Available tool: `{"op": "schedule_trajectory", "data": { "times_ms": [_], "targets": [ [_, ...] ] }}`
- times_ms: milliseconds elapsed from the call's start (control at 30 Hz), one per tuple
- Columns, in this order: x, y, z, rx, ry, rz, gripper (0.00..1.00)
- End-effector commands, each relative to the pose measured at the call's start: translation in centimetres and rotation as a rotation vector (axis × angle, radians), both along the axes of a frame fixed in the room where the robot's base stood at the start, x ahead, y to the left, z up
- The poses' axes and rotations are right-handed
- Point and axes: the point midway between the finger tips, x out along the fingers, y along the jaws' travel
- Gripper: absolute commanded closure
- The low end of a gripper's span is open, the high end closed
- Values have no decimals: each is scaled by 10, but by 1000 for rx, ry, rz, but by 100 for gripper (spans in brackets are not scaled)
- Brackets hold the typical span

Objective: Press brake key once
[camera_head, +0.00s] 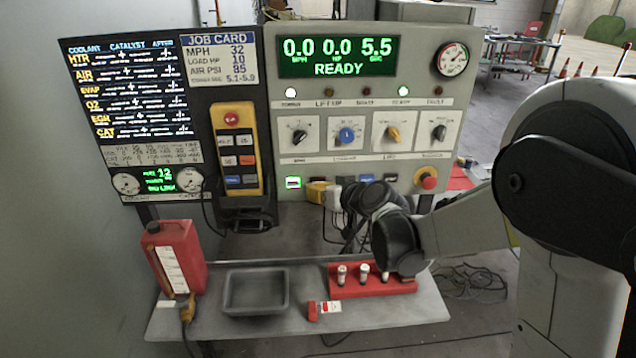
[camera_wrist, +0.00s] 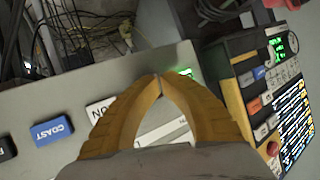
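My gripper (camera_head: 317,191) is in front of the lower edge of the grey control panel (camera_head: 272,128), at its row of keys. Its yellow fingers meet at the tips in the wrist view (camera_wrist: 160,78), with nothing seen between them. A green-lit key (camera_head: 293,183) is just left of the fingers; it also shows in the wrist view (camera_wrist: 186,73). A white key (camera_wrist: 98,108) with letters "ON" is partly behind a finger. A blue COAST key (camera_wrist: 52,130) lies beyond it. I cannot read a brake label on any key, and cannot tell whether the fingertips touch the panel.
A yellow pendant (camera_head: 218,118) with several keys hangs left of the panel. A red stop button (camera_head: 428,178) is at the panel's lower right. The display (camera_head: 337,57) reads READY. Below, a shelf (camera_head: 210,324) holds a grey tray (camera_head: 256,306), red jug (camera_head: 178,255) and red rack (camera_head: 374,291).

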Motion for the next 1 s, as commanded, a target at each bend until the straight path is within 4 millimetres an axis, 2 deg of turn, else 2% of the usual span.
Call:
{"op": "schedule_trajectory", "data": {
  "times_ms": [733, 1000],
  "targets": [
    [6, 0, 0, 0, 0, 0, 100],
    [-2, 0, 0, 0, 0, 0, 100]
  ]
}}
